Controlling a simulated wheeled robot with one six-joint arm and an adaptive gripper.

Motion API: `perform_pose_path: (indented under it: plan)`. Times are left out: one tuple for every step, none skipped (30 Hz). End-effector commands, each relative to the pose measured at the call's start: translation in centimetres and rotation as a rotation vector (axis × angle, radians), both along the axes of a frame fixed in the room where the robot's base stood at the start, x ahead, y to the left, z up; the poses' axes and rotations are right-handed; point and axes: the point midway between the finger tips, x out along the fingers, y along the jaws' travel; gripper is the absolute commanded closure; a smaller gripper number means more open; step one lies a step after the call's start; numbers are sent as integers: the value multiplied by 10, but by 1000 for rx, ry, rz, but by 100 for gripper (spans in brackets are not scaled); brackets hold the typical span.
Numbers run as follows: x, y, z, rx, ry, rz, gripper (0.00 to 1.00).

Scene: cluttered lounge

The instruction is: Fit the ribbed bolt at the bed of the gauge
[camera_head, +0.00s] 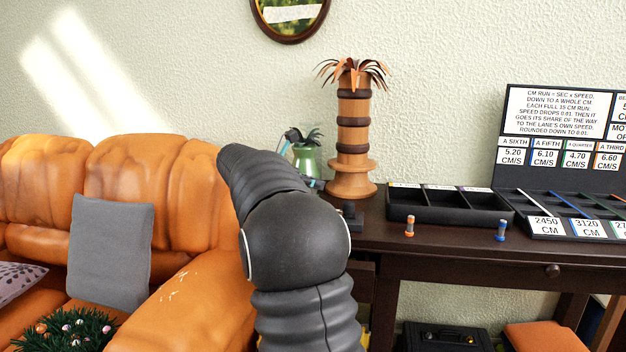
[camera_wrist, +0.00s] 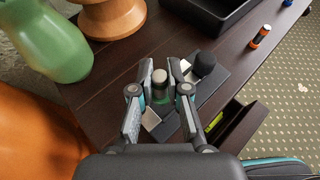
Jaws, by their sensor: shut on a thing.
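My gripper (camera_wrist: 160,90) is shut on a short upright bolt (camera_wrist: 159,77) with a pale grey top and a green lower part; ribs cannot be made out. Its lower end is partly hidden between the fingers. The gauge (camera_wrist: 218,82) is a dark flat plate with a round black knob and pale metal pieces on the table, right around and below my fingertips. Whether the bolt touches the gauge's bed cannot be told. In the head view my arm hides the bolt and most of the gripper; part of the gauge (camera_head: 352,218) shows to the right.
An orange-banded bolt (camera_head: 409,227) and a blue bolt (camera_head: 501,231) stand before a black compartment tray (camera_head: 450,218). A palm-shaped wooden ornament (camera_head: 353,130) and a green vase (camera_head: 306,162) stand behind. The sign board (camera_head: 560,150) is at right. An open drawer (camera_wrist: 235,130) lies below the table edge.

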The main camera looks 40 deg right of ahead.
Motion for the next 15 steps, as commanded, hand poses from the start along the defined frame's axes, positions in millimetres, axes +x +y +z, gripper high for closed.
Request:
perform_pose_path:
  plan:
    - [0, 0, -7, 0, 1, -1, 100]
    - [0, 0, -10, 0, 1, -1, 100]
    - [0, 0, -13, 0, 1, -1, 100]
    - [0, 0, -16, 0, 1, -1, 100]
    - [0, 0, -18, 0, 1, -1, 100]
    - [0, 0, -21, 0, 1, -1, 100]
    - [0, 0, -22, 0, 1, -1, 100]
    - [0, 0, -24, 0, 1, -1, 100]
    - [0, 0, -26, 0, 0, -1, 100]
    - [0, 0, -27, 0, 0, -1, 100]
    - [0, 0, -28, 0, 0, -1, 100]
    - [0, 0, -29, 0, 0, -1, 100]
    - [0, 0, -29, 0, 0, 0, 100]
    - [0, 0, -30, 0, -1, 0, 100]
    - [0, 0, -30, 0, -1, 0, 100]
